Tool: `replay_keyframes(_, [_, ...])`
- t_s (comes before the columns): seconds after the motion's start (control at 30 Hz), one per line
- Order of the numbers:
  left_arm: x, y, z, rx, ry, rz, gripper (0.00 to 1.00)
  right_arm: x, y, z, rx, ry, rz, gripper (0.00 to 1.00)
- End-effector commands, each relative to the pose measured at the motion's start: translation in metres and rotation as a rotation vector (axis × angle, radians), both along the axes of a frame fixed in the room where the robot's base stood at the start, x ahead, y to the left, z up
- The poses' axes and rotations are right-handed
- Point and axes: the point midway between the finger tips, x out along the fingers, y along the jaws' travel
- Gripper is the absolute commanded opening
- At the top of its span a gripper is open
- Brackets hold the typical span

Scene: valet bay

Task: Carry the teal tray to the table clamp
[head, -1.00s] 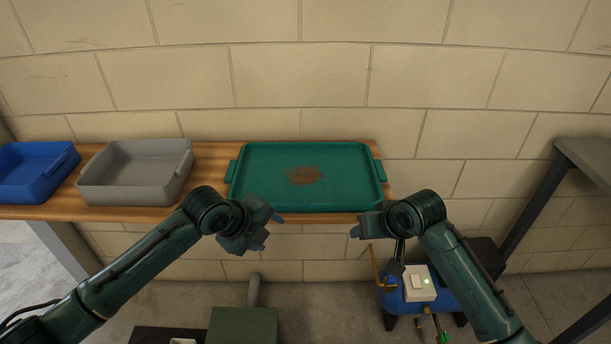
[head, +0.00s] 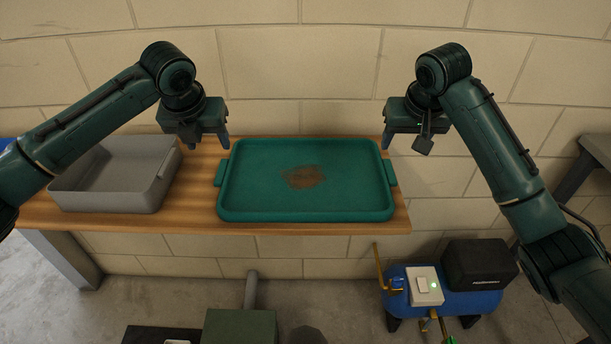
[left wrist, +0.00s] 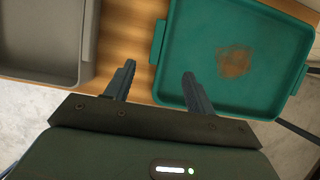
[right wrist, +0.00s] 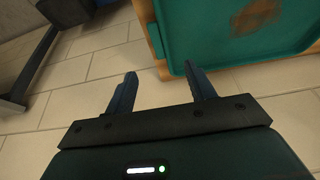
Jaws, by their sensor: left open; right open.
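The teal tray (head: 255,200) lies flat on a wooden table, with a brown stain in its middle and a handle on each short side. My left gripper (head: 207,144) is open and empty above the tray's left handle. In the left wrist view the left gripper (left wrist: 158,82) has its fingers apart near the tray's left edge (left wrist: 166,60). My right gripper (head: 405,142) is open and empty, above and a little right of the tray's right handle. The right wrist view shows its open fingers (right wrist: 157,88) beside the tray's corner (right wrist: 180,50). I see no table clamp that I can identify.
A grey bin (head: 105,195) stands on the wooden table (head: 190,205) left of the tray. Below right, a blue compressor (head: 465,300) stands on the floor. A dark green box (head: 240,326) is low in front. A grey bench (head: 598,150) edges in at right.

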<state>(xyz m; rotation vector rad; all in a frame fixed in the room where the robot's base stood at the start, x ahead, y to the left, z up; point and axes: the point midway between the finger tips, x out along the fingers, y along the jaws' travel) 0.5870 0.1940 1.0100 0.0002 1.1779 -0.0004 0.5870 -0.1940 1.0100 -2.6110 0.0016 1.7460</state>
Motion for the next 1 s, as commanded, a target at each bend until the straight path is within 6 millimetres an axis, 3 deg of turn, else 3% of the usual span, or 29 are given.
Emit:
replay_keyframes(0.6, [0.04, 0.0, -0.099, 0.0, 0.003, 0.002, 0.55, 0.04, 0.0, -0.099, 0.0, 0.001, 0.001, 0.55])
replay_keyframes(0.8, [0.047, 0.0, -0.115, 0.001, 0.001, 0.001, 0.55, 0.047, 0.0, -0.114, 0.0, 0.0, 0.0, 0.55])
replay_keyframes(1.0, [0.048, 0.0, -0.118, 0.001, 0.0, 0.001, 0.55, 0.048, 0.0, -0.117, 0.001, -0.002, 0.001, 0.55])
